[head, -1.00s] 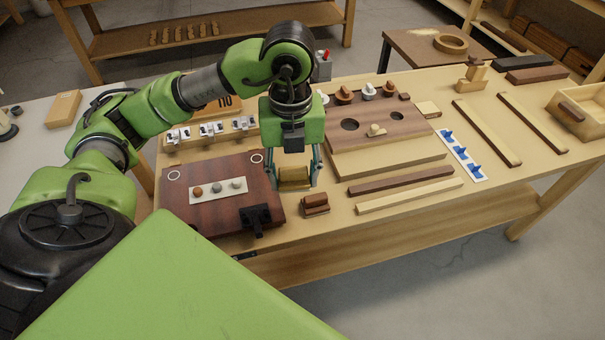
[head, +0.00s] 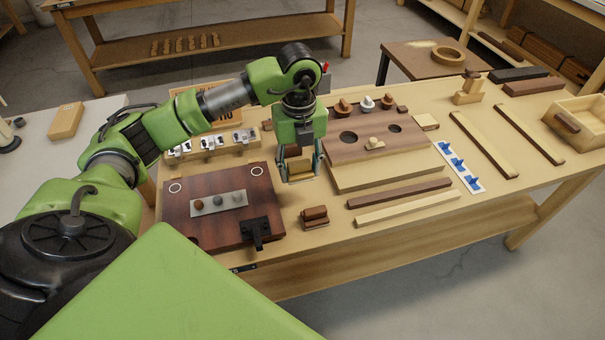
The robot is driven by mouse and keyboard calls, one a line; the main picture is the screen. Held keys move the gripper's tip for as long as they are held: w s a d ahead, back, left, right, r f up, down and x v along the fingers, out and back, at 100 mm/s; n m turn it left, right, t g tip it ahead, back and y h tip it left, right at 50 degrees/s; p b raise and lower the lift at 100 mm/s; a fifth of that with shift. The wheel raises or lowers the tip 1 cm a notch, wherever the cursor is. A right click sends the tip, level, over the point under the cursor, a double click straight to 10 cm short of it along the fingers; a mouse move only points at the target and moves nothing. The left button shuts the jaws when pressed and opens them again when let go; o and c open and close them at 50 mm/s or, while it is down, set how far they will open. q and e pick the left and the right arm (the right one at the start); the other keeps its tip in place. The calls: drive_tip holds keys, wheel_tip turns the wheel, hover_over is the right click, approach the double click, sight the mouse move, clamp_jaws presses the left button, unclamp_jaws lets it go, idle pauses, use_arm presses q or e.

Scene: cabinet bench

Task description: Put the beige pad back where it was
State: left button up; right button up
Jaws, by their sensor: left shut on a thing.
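My left gripper (head: 302,172) points down, shut on a tan, flat-faced piece (head: 300,166) that looks like the beige pad. It holds the piece between the right edge of the dark red-brown board and the brown board with holes. The fingers partly cover the piece, and whether it touches the bench is hard to tell. Another small beige square (head: 427,122) lies beside the holed board's far right corner. My right gripper is not in view.
The dark board (head: 190,230) carries a strip of round knobs and a black clamp. A small brown block (head: 314,217) stands right of it. The holed board (head: 350,152), long strips (head: 400,192) and blue-hook card (head: 459,166) fill the right. The bench's front edge is mostly clear.

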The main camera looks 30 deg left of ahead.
use_arm(q)
hover_over(303, 186)
drive_tip(key=f, duration=0.5)
drive_tip(key=shift+s, duration=0.3)
drive_tip(key=f, duration=0.1)
drive_tip(key=f+p, duration=0.1)
drive_tip(key=f, duration=0.1)
drive_tip(key=shift+w+f, duration=0.1)
drive_tip(key=shift+w, duration=0.15)
drive_tip(key=shift+f, duration=0.1)
drive_tip(key=shift+f, duration=0.15)
drive_tip(key=o, duration=1)
